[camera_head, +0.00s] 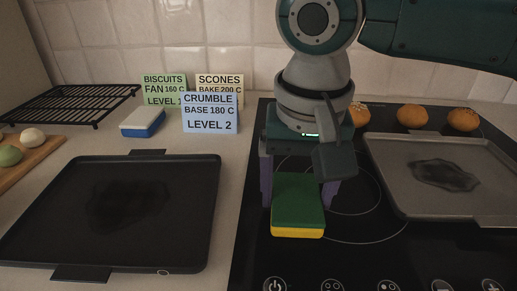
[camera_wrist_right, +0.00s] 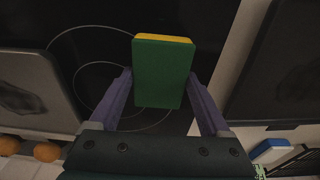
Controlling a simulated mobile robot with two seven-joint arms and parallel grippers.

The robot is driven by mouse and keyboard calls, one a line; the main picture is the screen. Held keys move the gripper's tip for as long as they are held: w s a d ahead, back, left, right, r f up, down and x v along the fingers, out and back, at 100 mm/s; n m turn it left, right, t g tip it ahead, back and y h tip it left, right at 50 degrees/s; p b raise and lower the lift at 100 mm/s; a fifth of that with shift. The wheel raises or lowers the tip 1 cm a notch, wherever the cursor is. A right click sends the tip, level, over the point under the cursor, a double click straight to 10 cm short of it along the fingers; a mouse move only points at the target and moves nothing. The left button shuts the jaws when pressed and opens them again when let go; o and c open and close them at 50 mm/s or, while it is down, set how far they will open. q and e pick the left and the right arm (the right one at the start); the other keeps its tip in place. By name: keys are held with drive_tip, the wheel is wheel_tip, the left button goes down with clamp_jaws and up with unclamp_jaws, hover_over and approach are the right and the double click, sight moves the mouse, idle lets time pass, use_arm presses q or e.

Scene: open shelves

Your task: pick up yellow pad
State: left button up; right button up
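The yellow pad (camera_head: 297,232) has a green top and a yellow lower layer. It is below my right gripper, over the dark hob; I cannot tell whether it rests there or is slightly raised. My right gripper (camera_head: 298,196) has its two purple fingers on either side of the pad. In the right wrist view the pad (camera_wrist_right: 163,72) lies between the fingertips (camera_wrist_right: 160,74), which look very near or against its sides. Actual contact cannot be made out. My left gripper is not in view.
A grey tray (camera_head: 400,200) with buns behind it is at the right. A black tray (camera_head: 60,170) is at the left. Behind stand a blue-white pad (camera_head: 142,123), recipe cards (camera_head: 210,118) and a black rack (camera_head: 75,102). A board (camera_head: 30,158) is far left.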

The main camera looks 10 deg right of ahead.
sight(297, 196)
drive_tip(key=c, duration=0.6)
wheel_tip(297, 196, up, 20)
drive_tip(key=p, duration=0.2)
drive_tip(key=shift+p, duration=0.35)
drive_tip(key=o, duration=0.7)
drive_tip(key=c, duration=0.6)
drive_tip(key=shift+f, duration=0.1)
